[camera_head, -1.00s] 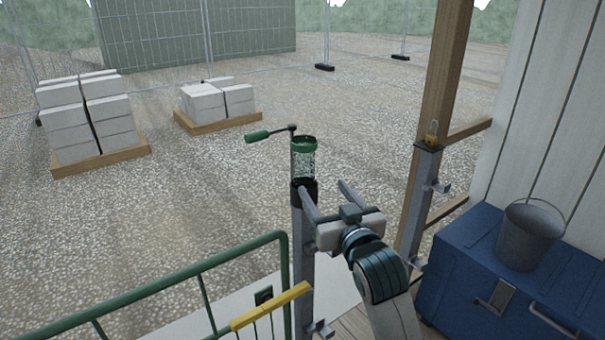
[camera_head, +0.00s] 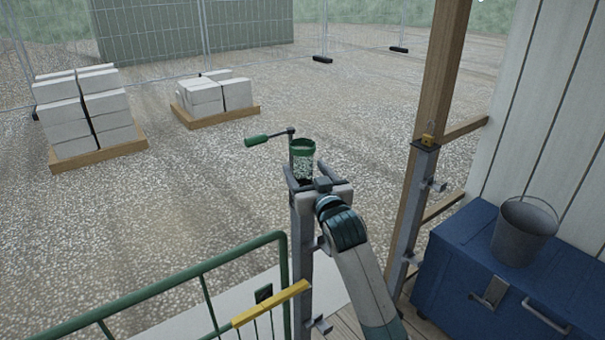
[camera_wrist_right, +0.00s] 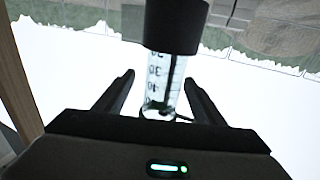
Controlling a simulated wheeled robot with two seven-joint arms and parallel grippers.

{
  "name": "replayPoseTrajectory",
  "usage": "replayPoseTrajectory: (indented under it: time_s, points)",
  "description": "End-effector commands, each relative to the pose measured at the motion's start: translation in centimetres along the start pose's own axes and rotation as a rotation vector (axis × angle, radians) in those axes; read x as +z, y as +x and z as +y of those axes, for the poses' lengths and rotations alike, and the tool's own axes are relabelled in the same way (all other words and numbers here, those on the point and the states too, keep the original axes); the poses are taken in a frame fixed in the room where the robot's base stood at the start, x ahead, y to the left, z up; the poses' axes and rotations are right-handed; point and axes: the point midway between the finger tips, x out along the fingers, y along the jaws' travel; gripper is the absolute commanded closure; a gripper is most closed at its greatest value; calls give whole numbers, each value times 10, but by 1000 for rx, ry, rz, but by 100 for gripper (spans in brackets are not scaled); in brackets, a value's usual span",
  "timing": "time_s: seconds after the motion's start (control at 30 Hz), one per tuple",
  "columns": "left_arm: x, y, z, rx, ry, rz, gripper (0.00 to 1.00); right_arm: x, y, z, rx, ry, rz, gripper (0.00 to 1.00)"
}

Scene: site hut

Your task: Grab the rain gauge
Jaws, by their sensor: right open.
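The rain gauge (camera_head: 303,160) is a clear tube with a green rim, upright at the top of a grey metal post (camera_head: 303,250). In the right wrist view its tube (camera_wrist_right: 165,85) shows scale numbers, and a black collar (camera_wrist_right: 175,25) covers part of it. My right gripper (camera_head: 306,173) is open, its fingers to either side of the tube in both views. I cannot tell whether either finger touches it. The gripper body hides the gauge's lower part in the head view. My left gripper is not in view.
A green-handled lever (camera_head: 268,138) reaches left beside the gauge's rim. A green railing (camera_head: 190,275) with a yellow bar stands at lower left. A wooden post (camera_head: 435,110) and a blue chest (camera_head: 470,260) bearing a grey bucket (camera_head: 523,232) are at right. Block stacks (camera_head: 85,110) lie beyond.

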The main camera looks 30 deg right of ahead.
Motion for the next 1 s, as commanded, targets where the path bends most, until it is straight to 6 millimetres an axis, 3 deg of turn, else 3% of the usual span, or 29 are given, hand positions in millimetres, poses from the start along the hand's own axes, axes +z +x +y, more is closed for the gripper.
replayPoseTrajectory:
  time_s: [0.37,0.8,1.0]
  points:
    - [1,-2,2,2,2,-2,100,0,2,0,0,0,0,37]
    - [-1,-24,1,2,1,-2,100,6,44,-5,1,-1,-1,37]
    - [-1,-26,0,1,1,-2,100,8,52,-5,0,-1,0,37]
